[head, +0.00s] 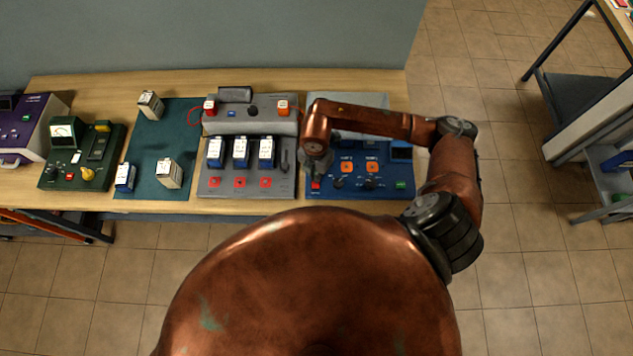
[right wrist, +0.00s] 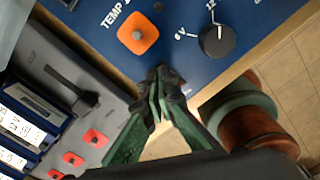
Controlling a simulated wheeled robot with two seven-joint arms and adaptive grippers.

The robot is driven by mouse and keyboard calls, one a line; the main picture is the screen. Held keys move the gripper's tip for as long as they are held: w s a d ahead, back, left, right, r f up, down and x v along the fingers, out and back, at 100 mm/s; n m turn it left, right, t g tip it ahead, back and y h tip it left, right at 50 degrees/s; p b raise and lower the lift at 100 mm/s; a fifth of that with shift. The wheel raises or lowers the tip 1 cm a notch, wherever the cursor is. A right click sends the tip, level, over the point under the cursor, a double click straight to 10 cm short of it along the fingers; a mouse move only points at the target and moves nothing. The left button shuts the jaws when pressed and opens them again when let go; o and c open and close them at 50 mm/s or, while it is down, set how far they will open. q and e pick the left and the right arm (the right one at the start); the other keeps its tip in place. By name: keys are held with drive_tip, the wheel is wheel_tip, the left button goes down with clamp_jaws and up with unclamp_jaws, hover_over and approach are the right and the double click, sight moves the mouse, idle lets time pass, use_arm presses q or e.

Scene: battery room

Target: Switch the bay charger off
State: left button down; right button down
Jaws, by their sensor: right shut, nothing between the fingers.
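A grey unit (head: 250,187) with three batteries (head: 240,152) in its bays stands mid-bench; it has red diamond buttons (head: 240,182) and a dark lever (head: 285,158) on its right side. The lever also shows in the right wrist view (right wrist: 85,97). To its right is a blue unit (head: 385,188) with orange buttons (head: 372,167), a dark knob (right wrist: 217,40) and a red part (head: 316,184) at its front left. I cannot read which one is the bay charger. My right gripper (right wrist: 162,80) is shut and empty, over the blue unit's front left area; contact is unclear. My left gripper is out of view.
A green mat (head: 150,150) with loose batteries, a green meter (head: 85,155) and a purple device (head: 28,125) lie left on the wooden bench (head: 180,82). A shelf rack (head: 590,110) stands at far right. Tiled floor between is clear.

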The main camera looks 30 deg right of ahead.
drive_tip(key=shift+s, duration=0.1)
drive_tip(key=shift+r+p, duration=2.4)
drive_tip(key=shift+r, duration=1.1)
